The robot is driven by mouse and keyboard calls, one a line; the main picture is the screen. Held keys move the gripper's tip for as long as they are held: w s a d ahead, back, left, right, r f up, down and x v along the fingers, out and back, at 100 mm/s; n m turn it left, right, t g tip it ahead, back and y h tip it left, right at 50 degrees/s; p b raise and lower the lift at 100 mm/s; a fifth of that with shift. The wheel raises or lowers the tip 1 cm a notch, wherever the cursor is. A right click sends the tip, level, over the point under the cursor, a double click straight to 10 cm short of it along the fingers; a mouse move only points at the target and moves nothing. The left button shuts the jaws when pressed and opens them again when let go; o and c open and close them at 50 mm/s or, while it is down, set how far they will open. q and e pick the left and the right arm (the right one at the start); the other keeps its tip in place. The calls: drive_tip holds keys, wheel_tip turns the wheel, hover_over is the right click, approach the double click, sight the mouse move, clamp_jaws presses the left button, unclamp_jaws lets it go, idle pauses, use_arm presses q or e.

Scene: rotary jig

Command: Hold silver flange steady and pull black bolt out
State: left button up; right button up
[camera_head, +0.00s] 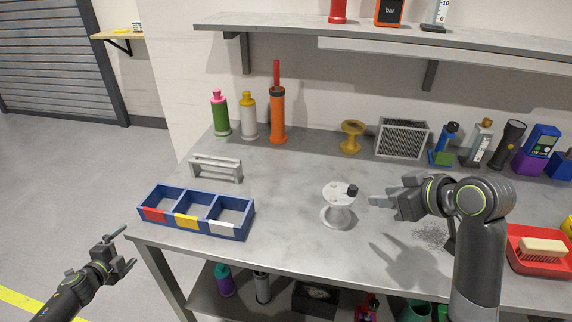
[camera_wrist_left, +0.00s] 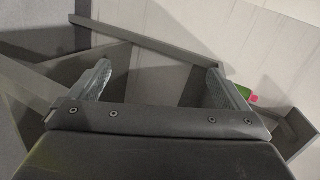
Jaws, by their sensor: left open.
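The silver flange (camera_head: 337,213) stands upright on the grey workbench, right of the blue bin. The black bolt (camera_head: 352,190) sits at the right side of the flange's top disc. My right gripper (camera_head: 380,203) is just right of the flange, fingers pointing left towards it, apart from the bolt. Its fingers look spread with nothing between them. My left gripper (camera_head: 126,252) is off the bench's left front corner, open and empty. In the left wrist view its two fingers (camera_wrist_left: 160,85) are wide apart with nothing between them.
A blue three-compartment bin (camera_head: 247,222) and a grey rack (camera_head: 216,168) stand on the left of the bench (camera_head: 290,185). Bottles and an orange cylinder (camera_head: 277,118) stand behind.

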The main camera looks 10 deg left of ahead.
use_arm(q)
drive_tip(key=w+d+r+m+h, duration=0.25)
drive_tip(key=r+m, duration=0.25)
drive_tip(key=r, duration=0.3)
drive_tip(key=w+d+r+m+h, duration=0.2)
drive_tip(key=w+r+m, duration=0.2)
drive_tip(key=r, duration=0.3)
drive_tip(key=w+d+r+m+h, duration=0.25)
drive_tip(key=r+m, duration=0.25)
drive_tip(key=r, duration=0.3)
drive_tip(key=w+d+r+m+g+h, duration=0.1)
drive_tip(key=d+r+m+g+h, duration=0.15)
drive_tip(key=d+m, duration=0.85)
drive_tip(key=d+r+m+g+h, duration=0.2)
drive_tip(key=d+r+g, duration=0.1)
drive_tip(key=d, duration=1.5)
drive_tip(key=w+d+r+m+g+h, duration=0.1)
drive_tip(key=d+r+m+g+h, duration=0.15)
drive_tip(key=d+m, duration=0.85)
drive_tip(key=n, duration=0.4)
approach(333, 197)
drive_tip(key=shift+g, duration=0.3)
drive_tip(key=w+d+f, duration=0.2)
drive_tip(key=w+f, duration=0.1)
drive_tip(key=shift+f, duration=0.1)
drive_tip(key=x, duration=0.7)
drive_tip(key=shift+w+d, duration=0.15)
drive_tip(key=shift+d, duration=0.05)
